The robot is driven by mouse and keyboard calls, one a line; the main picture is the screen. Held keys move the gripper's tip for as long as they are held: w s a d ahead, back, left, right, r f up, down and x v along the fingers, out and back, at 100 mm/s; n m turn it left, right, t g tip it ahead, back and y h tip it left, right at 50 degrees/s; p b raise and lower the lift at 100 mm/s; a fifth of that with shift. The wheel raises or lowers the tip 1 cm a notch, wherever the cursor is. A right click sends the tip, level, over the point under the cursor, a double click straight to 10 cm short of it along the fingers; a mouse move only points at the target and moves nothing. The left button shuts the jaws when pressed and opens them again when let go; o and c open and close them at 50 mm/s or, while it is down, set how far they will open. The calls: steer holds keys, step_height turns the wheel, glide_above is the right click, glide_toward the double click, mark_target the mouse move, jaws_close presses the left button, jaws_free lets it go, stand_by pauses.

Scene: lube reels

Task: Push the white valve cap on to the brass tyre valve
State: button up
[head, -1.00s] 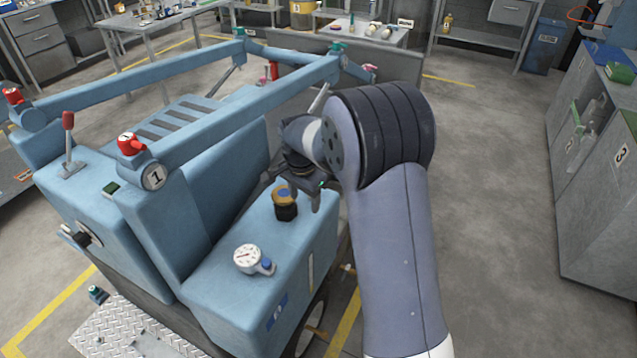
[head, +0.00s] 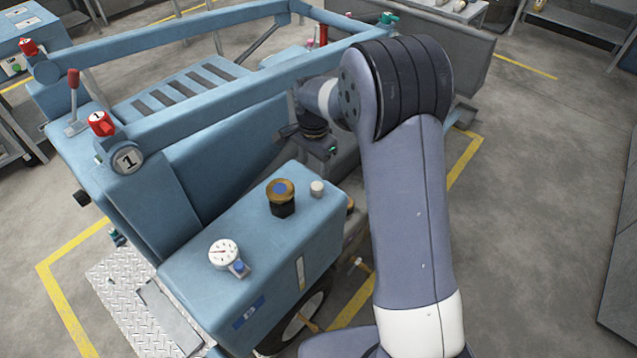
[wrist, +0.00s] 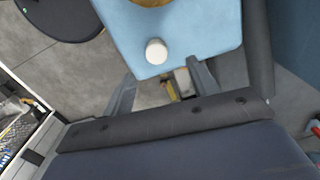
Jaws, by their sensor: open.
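The white valve cap (head: 317,188) stands on the blue top near its right corner, beside the black and brass filler cap (head: 281,196). In the wrist view the white cap (wrist: 156,51) lies near the blue edge, just beyond the space between the fingers. My gripper (head: 318,148) is open and empty, above and behind the cap in the head view. Its spread fingers also show in the wrist view (wrist: 160,70). A small brass stem (head: 309,325) shows at the wheel below and looks like the tyre valve; its details are too small to tell.
A white gauge (head: 223,252) stands on the front of the blue top. A blue arm beam (head: 240,85) runs behind my gripper. The wheel (head: 297,325) is under the blue body. Open floor (head: 540,190) lies to the right.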

mark_target(317, 185)
step_height(317, 185, down, 4)
steer(key=shift+r, duration=0.25)
steer(key=shift+s+d+f+p, duration=0.1)
steer(key=shift+d+f+p, duration=0.05)
steer(key=shift+f+p, duration=0.4)
steer(key=shift+d+f+p, duration=0.2)
steer(key=shift+f+p, duration=0.4)
steer(key=shift+f, duration=1.5)
steer(key=c, duration=1)
